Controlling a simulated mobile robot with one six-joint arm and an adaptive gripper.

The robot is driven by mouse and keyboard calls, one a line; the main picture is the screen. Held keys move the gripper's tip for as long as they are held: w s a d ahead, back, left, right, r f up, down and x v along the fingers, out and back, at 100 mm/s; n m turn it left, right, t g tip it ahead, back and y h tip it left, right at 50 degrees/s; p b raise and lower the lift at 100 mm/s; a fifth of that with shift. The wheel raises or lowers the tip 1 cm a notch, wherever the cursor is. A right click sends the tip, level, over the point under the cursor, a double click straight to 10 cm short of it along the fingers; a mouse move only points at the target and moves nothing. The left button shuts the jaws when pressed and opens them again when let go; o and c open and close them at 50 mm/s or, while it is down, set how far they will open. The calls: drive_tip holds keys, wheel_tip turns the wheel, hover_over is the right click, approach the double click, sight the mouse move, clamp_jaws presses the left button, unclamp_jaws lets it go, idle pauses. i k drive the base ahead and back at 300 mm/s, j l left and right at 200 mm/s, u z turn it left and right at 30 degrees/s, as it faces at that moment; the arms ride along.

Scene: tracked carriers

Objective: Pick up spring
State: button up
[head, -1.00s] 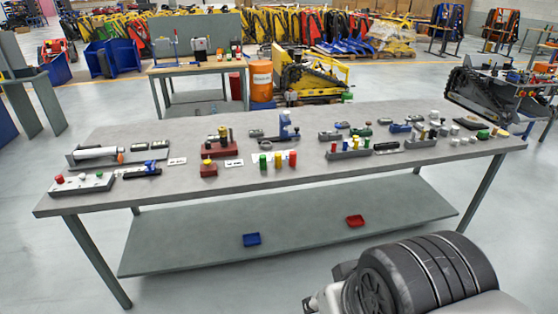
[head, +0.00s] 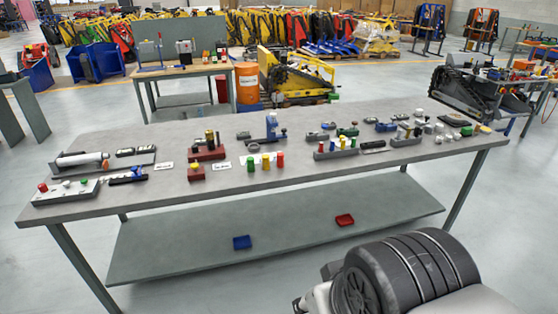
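Many small parts stand on the long grey workbench (head: 300,197). I cannot tell for certain which of them is the spring; at this size no coil shows clearly. At the bench's left end, a small pale, notched piece beside a blue-and-black tool (head: 127,177) is too small to name. My gripper is not clearly in view; only a thick dark part of my arm shows at the lower right, in front of the bench. Whether it holds anything cannot be seen.
A second, wooden-topped table (head: 190,70) and an orange barrel (head: 247,82) stand behind the bench. A tracked carrier (head: 470,88) is behind its right end. Open floor lies in front.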

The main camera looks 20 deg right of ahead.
sight(280, 160)
drive_tip(key=i+j+z, duration=0.15)
drive_tip(key=i+z, duration=0.25)
drive_tip(key=i+j+z, duration=0.2)
drive_tip(key=z, duration=0.15)
drive_tip(key=i+j+z, duration=0.4)
drive_tip(key=i+j, duration=0.2)
drive_tip(key=j, duration=0.15)
drive_tip(key=i+j, duration=0.25)
drive_tip(key=j, duration=0.15)
drive_tip(key=i+j, duration=0.2)
drive_tip(key=j, duration=0.15)
